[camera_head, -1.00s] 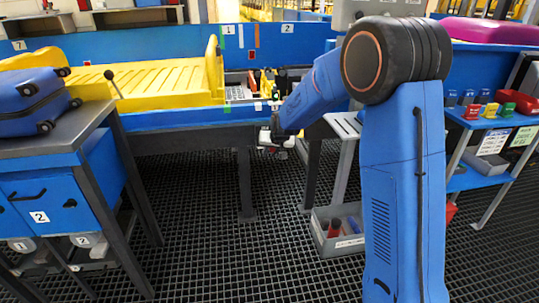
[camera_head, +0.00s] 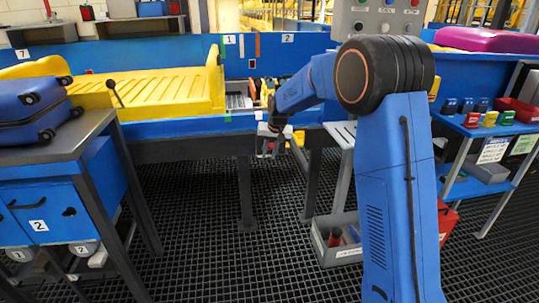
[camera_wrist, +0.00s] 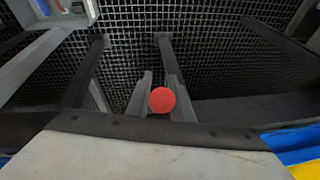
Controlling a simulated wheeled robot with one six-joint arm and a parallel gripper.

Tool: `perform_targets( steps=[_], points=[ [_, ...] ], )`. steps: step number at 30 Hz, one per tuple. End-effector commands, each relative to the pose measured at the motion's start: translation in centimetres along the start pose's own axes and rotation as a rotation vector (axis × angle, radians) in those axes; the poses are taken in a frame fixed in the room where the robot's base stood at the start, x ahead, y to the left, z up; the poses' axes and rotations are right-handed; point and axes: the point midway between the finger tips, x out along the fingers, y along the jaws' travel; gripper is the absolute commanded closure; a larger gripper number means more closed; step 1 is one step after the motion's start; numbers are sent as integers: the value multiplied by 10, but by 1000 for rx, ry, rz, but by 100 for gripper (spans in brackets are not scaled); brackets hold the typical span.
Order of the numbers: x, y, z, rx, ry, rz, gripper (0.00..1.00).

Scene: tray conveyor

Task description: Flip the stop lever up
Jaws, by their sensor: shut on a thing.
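In the wrist view, a round red knob (camera_wrist: 162,100) sits between the two grey fingers of my gripper (camera_wrist: 160,92), which are shut on it. It looks like the end of the stop lever, but its shaft is hidden. In the head view, my gripper (camera_head: 269,150) is small, just below the front edge of the blue conveyor frame (camera_head: 190,127), right of the yellow tray. A bit of red shows at the fingers. The lever's angle cannot be told.
A yellow tray (camera_head: 165,88) lies on the conveyor, with a black-knobbed lever (camera_head: 114,92) at its front left. A blue case (camera_head: 35,108) stands on the left bench. A button box (camera_head: 385,17) stands behind.

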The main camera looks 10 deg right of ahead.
Motion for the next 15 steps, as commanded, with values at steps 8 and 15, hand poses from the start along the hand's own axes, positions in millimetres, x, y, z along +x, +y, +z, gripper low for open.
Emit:
perform_targets(
  steps=[8,15],
  points=[
    [-2,-1,-3,1,4,-1,100],
    [-2,-1,-3,1,4,-2,61]
  ],
)
